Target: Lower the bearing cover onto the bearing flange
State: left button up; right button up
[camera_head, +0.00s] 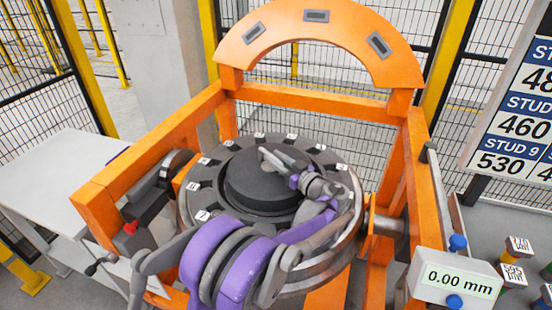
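The bearing cover (240,185), a thick dark grey disc, is over the middle of the bearing flange. The flange is a round grey ring (190,203) with dark slots and small white number labels around its rim. I cannot tell whether the cover touches the flange or hangs just above it. The arm hides the front right of the flange. My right gripper does not show.
An orange frame (150,150) with a half-ring arch (318,32) surrounds the flange. A readout box (455,283) showing 0.00 mm stands at the lower right, near several labelled blocks (513,275). A white table (62,178) stands left, and mesh fencing (130,90) lies behind.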

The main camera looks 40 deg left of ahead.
pick_arm(q)
jog(key=shift+o, duration=1)
notch_tip(320, 180, up, 10)
jog(key=shift+r+p, duration=0.1)
jog(key=shift+p, duration=0.25)
